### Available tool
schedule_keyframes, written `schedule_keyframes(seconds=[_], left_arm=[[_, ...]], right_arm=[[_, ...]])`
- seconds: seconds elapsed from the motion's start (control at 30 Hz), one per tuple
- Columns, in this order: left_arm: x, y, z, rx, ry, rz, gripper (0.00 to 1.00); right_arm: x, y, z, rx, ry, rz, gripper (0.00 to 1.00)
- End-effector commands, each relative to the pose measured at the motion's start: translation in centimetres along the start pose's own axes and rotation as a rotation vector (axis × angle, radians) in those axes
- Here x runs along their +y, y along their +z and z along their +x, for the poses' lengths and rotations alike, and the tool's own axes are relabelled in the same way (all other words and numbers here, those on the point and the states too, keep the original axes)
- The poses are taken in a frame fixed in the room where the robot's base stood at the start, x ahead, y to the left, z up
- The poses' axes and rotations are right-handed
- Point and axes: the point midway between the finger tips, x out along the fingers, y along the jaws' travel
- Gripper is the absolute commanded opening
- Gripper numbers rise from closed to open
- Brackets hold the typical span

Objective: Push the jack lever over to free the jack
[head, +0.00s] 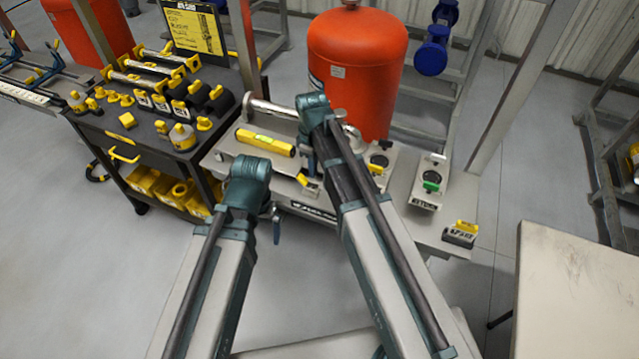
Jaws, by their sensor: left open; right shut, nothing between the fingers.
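The skid's pale deck (228,148) stands ahead, with a pipe (268,110) along its back. A yellow spirit level (265,142) lies on it. A small yellow-tipped piece (303,180) shows between my wrists; I cannot tell whether it is the jack lever. The jack itself is not clearly seen. My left gripper (272,209) is open at the skid's front edge, mostly hidden by its wrist. My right gripper (307,163) is shut and empty, low over the deck, right of the level and close to the yellow-tipped piece. Contact cannot be told.
A large orange tank (357,65) stands behind the skid. A dark tool cart (170,160) with yellow parts stands at left. Small boxes with a green switch (432,182) and a yellow top (466,226) sit at right. A pale table (570,290) fills the lower right. Floor is clear at lower left.

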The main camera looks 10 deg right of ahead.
Motion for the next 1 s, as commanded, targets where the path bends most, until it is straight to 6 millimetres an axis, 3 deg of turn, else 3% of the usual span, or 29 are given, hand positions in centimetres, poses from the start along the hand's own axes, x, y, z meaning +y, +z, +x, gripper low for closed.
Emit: schedule_keyframes(seconds=[0.43,1.0], left_arm=[[-0.3,0.2,-3.7,0.000,0.000,0.000,1.00],[-0.3,0.2,-3.7,0.000,0.000,0.000,1.00]], right_arm=[[0.0,0.5,-3.7,0.000,0.000,0.000,0.00],[-0.2,0.6,-3.7,-0.001,0.000,0.003,0.00]])
